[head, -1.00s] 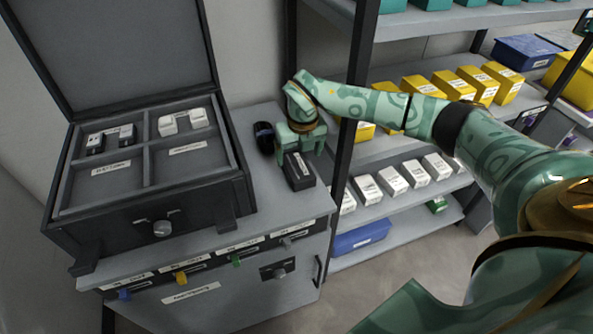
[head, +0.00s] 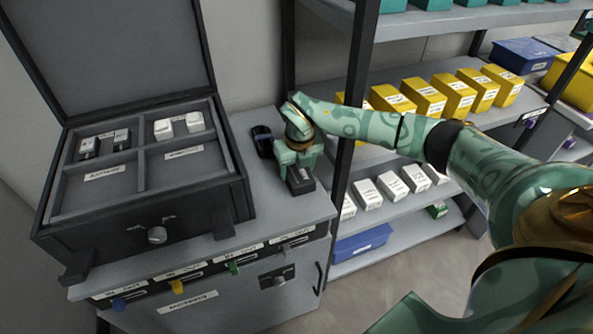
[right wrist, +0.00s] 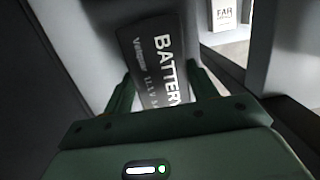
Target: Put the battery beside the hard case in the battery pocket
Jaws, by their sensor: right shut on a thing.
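The battery (head: 301,181) is a dark grey block on the cabinet top, right of the hard case (head: 200,215). In the right wrist view the battery (right wrist: 150,60) shows its "BATTERY" lettering between the fingers. My right gripper (head: 299,166) is shut on it; whether the battery touches the cabinet top is unclear. The hard case is open, its lid upright at the back. Its tray has several pockets; the front left one (head: 105,190) looks empty, with a label above it too small to read surely. My left gripper is not in view.
A small dark object (head: 262,141) stands close behind my right gripper. The back pockets hold small dark pieces (head: 88,147) and white pieces (head: 163,128). A shelf post (head: 352,120) stands just right of the gripper, with shelves of yellow boxes (head: 424,100) beyond.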

